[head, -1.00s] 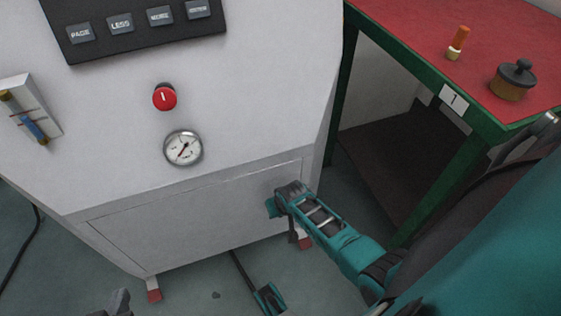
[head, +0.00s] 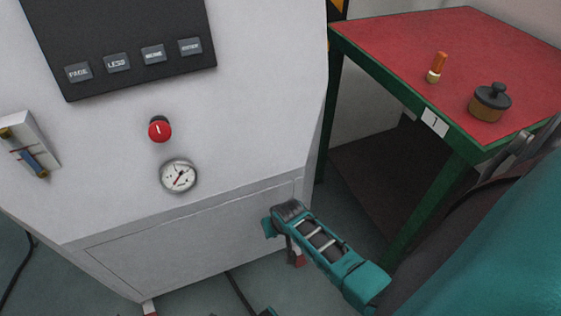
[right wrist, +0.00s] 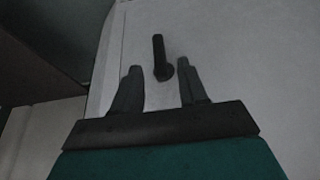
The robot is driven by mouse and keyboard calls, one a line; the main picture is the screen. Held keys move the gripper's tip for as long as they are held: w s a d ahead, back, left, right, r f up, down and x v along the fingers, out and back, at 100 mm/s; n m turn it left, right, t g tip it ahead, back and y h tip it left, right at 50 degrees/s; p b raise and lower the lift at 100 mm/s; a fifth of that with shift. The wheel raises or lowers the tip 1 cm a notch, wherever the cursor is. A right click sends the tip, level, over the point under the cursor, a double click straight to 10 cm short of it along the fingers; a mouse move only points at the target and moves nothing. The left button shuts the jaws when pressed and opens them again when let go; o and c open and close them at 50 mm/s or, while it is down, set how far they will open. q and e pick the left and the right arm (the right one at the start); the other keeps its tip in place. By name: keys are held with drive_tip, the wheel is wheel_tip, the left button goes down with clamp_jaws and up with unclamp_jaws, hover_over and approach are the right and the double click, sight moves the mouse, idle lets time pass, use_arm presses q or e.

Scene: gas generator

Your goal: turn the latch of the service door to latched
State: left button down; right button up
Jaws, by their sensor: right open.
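The service door (head: 190,240) is the light panel low on the white cabinet, closed flush as far as I can see. Its latch (right wrist: 160,58) shows in the right wrist view as a small dark handle, its bar pointing up in that picture. My right gripper (right wrist: 157,80) is open, with one finger on each side of the latch's lower end; I cannot tell whether they touch it. In the head view my right gripper (head: 274,228) is at the door's right end and hides the latch.
A red-topped table (head: 400,42) with green legs stands at the right, close to my right arm. An orange-handled tool (head: 437,66) and a lidded pot (head: 490,102) stand on it. The cabinet front carries a gauge (head: 178,175) and a red knob (head: 159,130).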

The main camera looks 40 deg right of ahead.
use_arm(q)
drive_tip(key=r+p, duration=0.1)
drive_tip(key=r, duration=0.1)
drive_tip(key=r+p, duration=0.2)
drive_tip(key=shift+s+a, duration=0.15)
drive_tip(key=shift+a, duration=0.05)
use_arm(e)
drive_tip(key=v, duration=0.8)
use_arm(q)
wheel_tip(320, 180, up, 6)
drive_tip(key=s+a+y+p, duration=0.1)
drive_tip(key=a+p, duration=0.1)
drive_tip(key=p, duration=0.8)
drive_tip(key=shift+s+a+r+p, duration=0.15)
drive_tip(key=shift+s+a+p, duration=0.05)
drive_tip(key=shift+a+p, duration=0.2)
use_arm(e)
drive_tip(key=s+a+r+n+t+y, duration=0.1)
drive_tip(key=s+a+r+t, duration=0.1)
drive_tip(key=r, duration=0.5)
drive_tip(key=s+a+r+n+t+y, duration=0.1)
drive_tip(key=s+a+r+n+t, duration=0.1)
drive_tip(key=r, duration=0.4)
drive_tip(key=s+a+r+n+t+y, duration=0.1)
drive_tip(key=s+a+r+n+t, duration=0.1)
drive_tip(key=r, duration=0.5)
drive_tip(key=shift+s+a+r, duration=0.15)
drive_tip(key=shift+a+r, duration=0.15)
drive_tip(key=shift+a, duration=0.5)
